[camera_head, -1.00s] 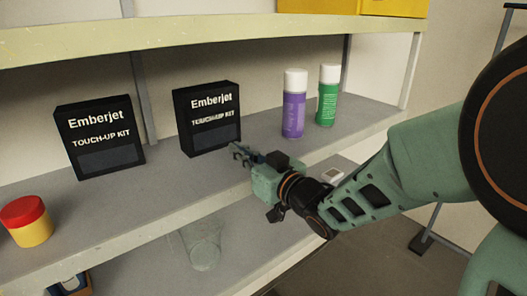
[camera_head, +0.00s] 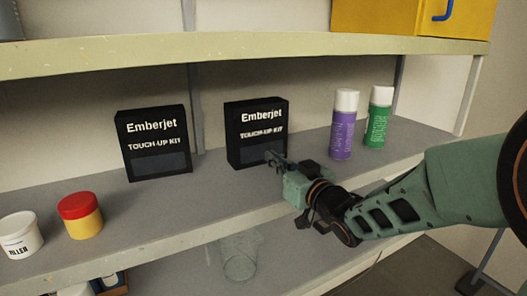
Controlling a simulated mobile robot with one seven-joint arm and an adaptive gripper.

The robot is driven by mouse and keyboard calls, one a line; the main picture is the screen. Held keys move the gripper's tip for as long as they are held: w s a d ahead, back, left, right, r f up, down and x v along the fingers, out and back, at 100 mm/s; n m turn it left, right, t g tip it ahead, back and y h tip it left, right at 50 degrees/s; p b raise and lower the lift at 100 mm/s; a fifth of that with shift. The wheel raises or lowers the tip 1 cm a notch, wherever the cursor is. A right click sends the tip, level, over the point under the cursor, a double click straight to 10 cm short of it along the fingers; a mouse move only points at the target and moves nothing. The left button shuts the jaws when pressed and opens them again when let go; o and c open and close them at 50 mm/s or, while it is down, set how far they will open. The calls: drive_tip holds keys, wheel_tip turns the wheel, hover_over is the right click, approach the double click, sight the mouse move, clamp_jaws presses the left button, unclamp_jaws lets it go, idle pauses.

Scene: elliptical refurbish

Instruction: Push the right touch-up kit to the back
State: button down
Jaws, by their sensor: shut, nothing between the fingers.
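Two black boxes marked Emberjet Touch-Up Kit stand upright on the middle shelf in the head view. The right touch-up kit (camera_head: 257,130) stands near the shelf's middle depth. The left touch-up kit (camera_head: 153,142) stands apart from it, to its left. My gripper (camera_head: 272,157) is shut and empty, with its fingertips in front of the lower right part of the right kit's front face. I cannot tell whether the tips touch the box. The gripper hides a small part of that face.
A purple spray can (camera_head: 343,128) and a green spray can (camera_head: 377,118) stand right of the right kit. A red-lidded yellow jar (camera_head: 80,216) and a white filler tub (camera_head: 20,236) are at the left front. The upper shelf (camera_head: 240,45) runs above. A clear container (camera_head: 238,258) sits below.

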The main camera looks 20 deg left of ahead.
sight(262, 149)
drive_tip(key=shift+b+x, duration=0.3)
drive_tip(key=shift+x, duration=1.1)
drive_tip(key=shift+a, duration=0.1)
drive_tip(key=shift+a+r, duration=0.1)
drive_tip(key=shift+r, duration=0.1)
